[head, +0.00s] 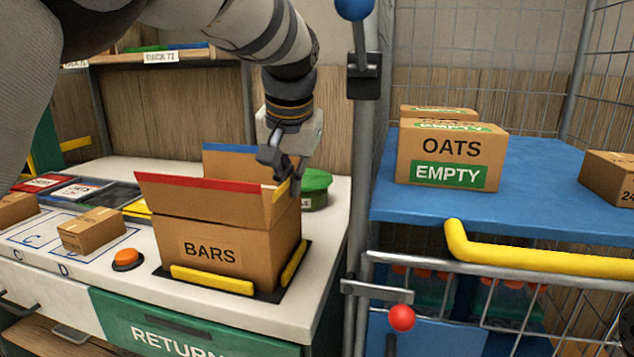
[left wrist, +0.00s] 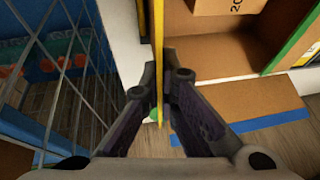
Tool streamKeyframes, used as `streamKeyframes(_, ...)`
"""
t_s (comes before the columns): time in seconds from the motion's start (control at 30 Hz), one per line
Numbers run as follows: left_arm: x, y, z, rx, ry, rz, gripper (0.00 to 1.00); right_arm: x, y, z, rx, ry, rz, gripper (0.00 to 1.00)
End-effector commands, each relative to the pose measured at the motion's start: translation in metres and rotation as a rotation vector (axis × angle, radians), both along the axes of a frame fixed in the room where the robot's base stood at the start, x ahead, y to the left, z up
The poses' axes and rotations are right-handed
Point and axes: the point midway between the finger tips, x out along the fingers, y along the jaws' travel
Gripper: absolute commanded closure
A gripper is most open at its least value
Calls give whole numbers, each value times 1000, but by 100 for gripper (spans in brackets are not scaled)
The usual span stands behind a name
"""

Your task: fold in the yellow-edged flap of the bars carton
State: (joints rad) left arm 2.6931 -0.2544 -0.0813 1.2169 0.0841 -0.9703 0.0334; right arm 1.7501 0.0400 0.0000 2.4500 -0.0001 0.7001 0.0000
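The bars carton (head: 212,252) is brown and stands open-topped on the white counter. Its yellow-edged flap (head: 280,193) stands roughly upright on the right side. In the left wrist view the yellow edge (left wrist: 157,35) is seen nearly edge-on, running between my fingers. My left gripper (head: 280,162) is at the top of this flap, its fingers (left wrist: 160,78) almost together with the flap between them. The red-edged flap (head: 210,186) is raised at the front, the blue-edged flap (head: 238,150) at the back. A green-edged flap (left wrist: 295,45) shows opposite the yellow one. My right gripper is out of view.
A small box (left wrist: 228,6) shows inside the carton. Yellow guides (head: 212,280) border the carton's base. An orange button (head: 127,259) and a small box (head: 92,230) are to the left. A green round container (head: 315,188) is behind right. A post and blue shelf (head: 540,225) stand right.

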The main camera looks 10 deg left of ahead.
Motion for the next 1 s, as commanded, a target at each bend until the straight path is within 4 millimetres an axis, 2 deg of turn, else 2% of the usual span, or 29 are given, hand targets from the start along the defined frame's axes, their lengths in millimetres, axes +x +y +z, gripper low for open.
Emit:
streamKeyframes(0.7, 1, 22, -1, -458, 7, 2, 100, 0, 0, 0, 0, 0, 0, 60)
streamKeyframes(1.0, 1, 27, -2, -577, 10, 0, 100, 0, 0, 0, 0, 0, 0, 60)
